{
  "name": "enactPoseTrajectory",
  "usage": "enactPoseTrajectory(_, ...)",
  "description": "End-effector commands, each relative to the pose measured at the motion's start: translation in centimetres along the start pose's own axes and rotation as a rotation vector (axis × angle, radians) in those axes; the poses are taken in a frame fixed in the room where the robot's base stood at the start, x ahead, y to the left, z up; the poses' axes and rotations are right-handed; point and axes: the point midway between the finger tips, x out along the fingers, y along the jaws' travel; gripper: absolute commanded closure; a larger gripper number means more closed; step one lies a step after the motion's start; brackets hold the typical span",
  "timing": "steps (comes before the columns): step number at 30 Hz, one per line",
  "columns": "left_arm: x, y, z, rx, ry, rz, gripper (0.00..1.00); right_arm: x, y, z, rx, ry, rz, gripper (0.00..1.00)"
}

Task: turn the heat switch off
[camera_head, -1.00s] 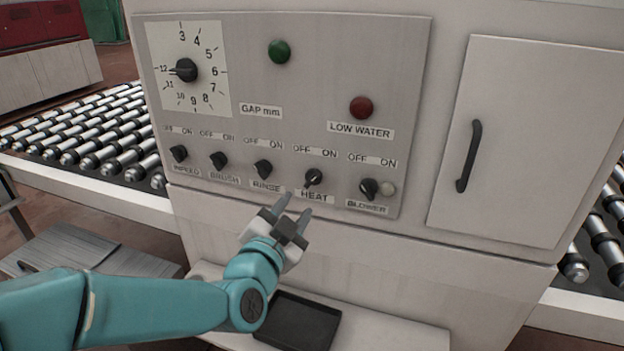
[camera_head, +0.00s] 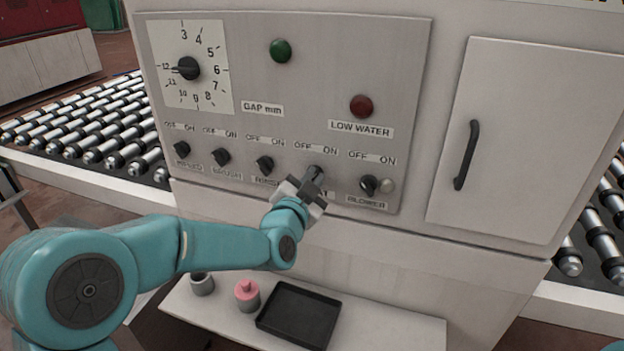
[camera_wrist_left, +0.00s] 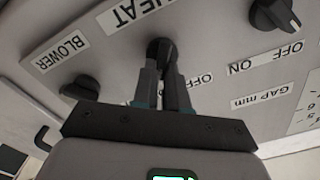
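The heat switch (camera_head: 315,173) is a black rotary knob on the grey control panel (camera_head: 225,125), under OFF and ON labels. My left gripper (camera_head: 311,180) is right at it and covers part of it and of its HEAT label in the head view. In the left wrist view, the knob (camera_wrist_left: 160,48) sits at the fingertips of my left gripper (camera_wrist_left: 162,68). The fingers are close together, with the knob's grip between them. The knob's pointer is hidden, so its setting cannot be read. My right gripper is not in view.
The blower knob (camera_head: 369,185) is close on the right, the rinse knob (camera_head: 264,164) on the left. A shelf below holds a black tray (camera_head: 298,316), a pink-topped container (camera_head: 247,294) and a grey cup (camera_head: 202,283). A cabinet handle (camera_head: 467,155) is further right.

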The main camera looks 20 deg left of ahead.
Motion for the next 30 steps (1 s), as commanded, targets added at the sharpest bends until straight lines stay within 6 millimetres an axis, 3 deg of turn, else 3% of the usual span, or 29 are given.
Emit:
enactPoseTrajectory(11,0.0,0.1,0.2,-0.034,0.001,0.001,1.0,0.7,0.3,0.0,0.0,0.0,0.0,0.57)
enactPoseTrajectory(20,0.0,0.1,0.5,-0.22,0.002,-0.001,1.0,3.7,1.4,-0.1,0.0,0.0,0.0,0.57)
enactPoseTrajectory(30,0.0,-0.3,0.6,-0.541,0.002,0.0,1.0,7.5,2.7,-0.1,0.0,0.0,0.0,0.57)
